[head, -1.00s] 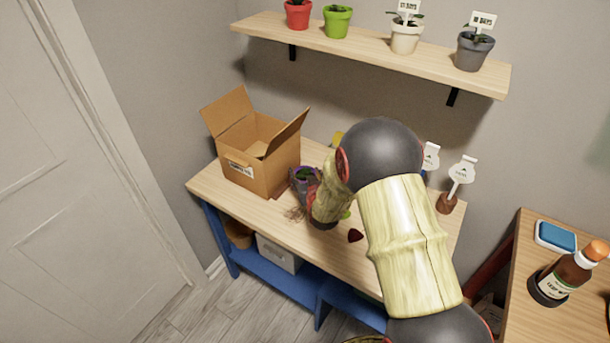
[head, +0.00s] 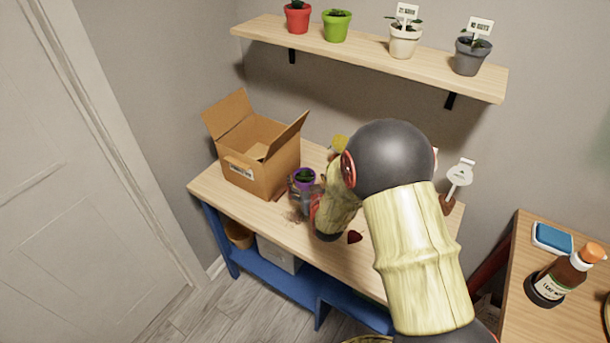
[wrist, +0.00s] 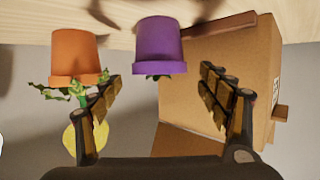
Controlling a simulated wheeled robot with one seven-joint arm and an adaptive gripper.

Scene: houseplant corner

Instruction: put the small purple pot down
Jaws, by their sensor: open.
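The small purple pot (head: 303,175) stands on the wooden table just right of the cardboard box, with a dark green plant in it. In the wrist view, which shows the scene upside down, the purple pot (wrist: 160,42) has its base at the tabletop and looks upright. My gripper (wrist: 155,78) is open, with one finger on each side of the pot's line and a gap to both. The pot lies ahead of the fingertips. In the head view my gripper (head: 306,203) is beside the pot and partly hides its lower part.
An orange pot (wrist: 75,52) with a leafy plant stands close beside the purple one. The open cardboard box (head: 258,155) is on the other side. A dark red piece (head: 355,237) and scattered soil (head: 295,216) lie on the table (head: 240,207). A shelf (head: 370,58) with several pots hangs above.

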